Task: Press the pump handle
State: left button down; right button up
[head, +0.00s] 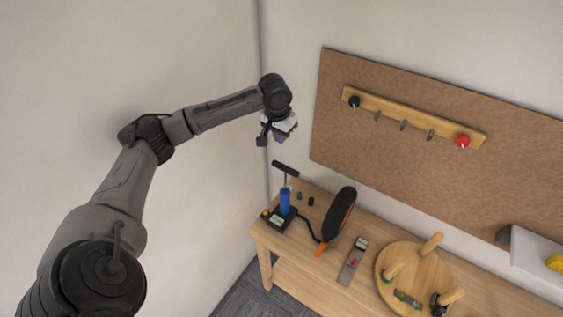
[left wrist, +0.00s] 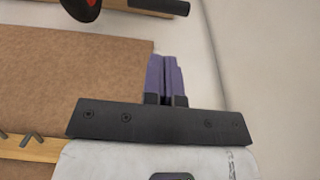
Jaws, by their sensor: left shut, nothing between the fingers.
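The pump stands at the left end of the wooden table in the head view, with a blue barrel (head: 285,200), a dark base and a small gauge. Its black T-shaped handle (head: 286,168) is raised above the barrel on a thin rod. My left gripper (head: 281,138) is above the handle and apart from it, near the wall corner. Its purple fingers are shut and empty; they also show side by side in the left wrist view (left wrist: 166,78). A dark bar at the top of the left wrist view (left wrist: 160,7) may be the handle. My right gripper is not in view.
A grey tool (head: 353,262) and a round wooden stool (head: 420,275) lie farther right. A brown board (head: 400,150) with a hook rail (head: 415,118) hangs behind.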

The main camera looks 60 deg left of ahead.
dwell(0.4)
pick_arm(q)
jog(key=p, duration=0.3)
send_near(285, 166)
jog(key=f, duration=0.5)
jog(key=w+f, duration=0.1)
jog(key=f, duration=0.1)
jog(key=shift+a+f, duration=0.25)
